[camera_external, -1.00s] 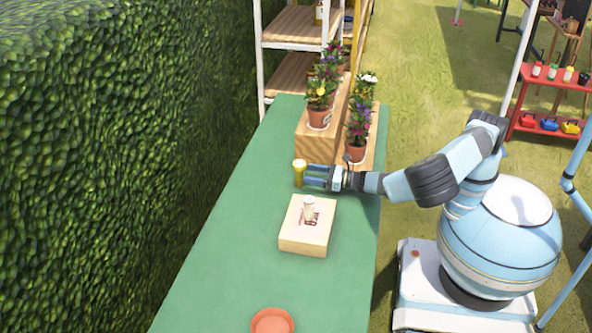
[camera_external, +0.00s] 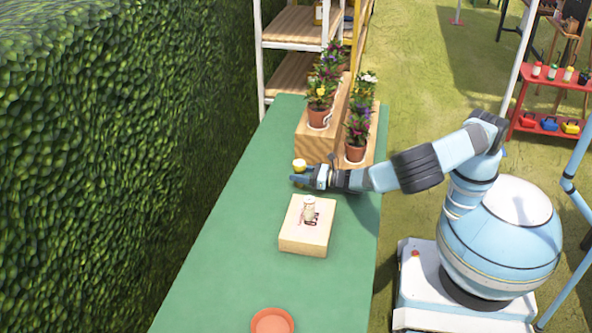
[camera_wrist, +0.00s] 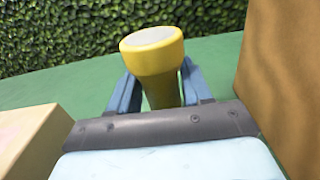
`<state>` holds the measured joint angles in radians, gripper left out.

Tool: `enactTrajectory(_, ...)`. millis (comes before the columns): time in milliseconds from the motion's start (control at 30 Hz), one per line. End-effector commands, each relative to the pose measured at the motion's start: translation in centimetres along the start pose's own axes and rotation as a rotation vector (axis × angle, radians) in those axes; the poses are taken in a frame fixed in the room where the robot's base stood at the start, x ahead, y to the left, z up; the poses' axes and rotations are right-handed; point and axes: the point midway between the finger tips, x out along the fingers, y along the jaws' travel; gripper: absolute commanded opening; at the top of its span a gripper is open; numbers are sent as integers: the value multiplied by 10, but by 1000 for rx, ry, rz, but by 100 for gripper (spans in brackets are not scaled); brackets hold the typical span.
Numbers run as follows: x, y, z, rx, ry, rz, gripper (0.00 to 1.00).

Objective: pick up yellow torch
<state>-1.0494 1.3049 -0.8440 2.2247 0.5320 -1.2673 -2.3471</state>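The yellow torch (camera_external: 299,165) stands upright on the green table, its wider head at the top. In the wrist view the torch (camera_wrist: 155,62) is between the two blue fingers of my gripper (camera_wrist: 155,92), with its head above them. A narrow strip of green shows between the torch's body and the right finger, so the fingers are open around it. In the external view my gripper (camera_external: 302,177) is level with the torch and hides its lower body. Contact with the left finger cannot be made out.
A wooden block (camera_external: 316,143) with potted flowers stands behind the torch. An orange dish (camera_external: 272,322) lies at the table's near end. The green table (camera_external: 225,250) is clear on the left.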

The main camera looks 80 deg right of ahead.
Motion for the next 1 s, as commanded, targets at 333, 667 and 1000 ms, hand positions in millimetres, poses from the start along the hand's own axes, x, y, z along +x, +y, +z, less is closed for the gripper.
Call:
enactTrajectory(333, 0, 0, 0, 0, 0, 0, 15)
enactTrajectory(667, 0, 0, 1, 0, 0, 0, 6)
enactTrajectory(1000, 0, 1, 47, 1, -3, 1, 6)
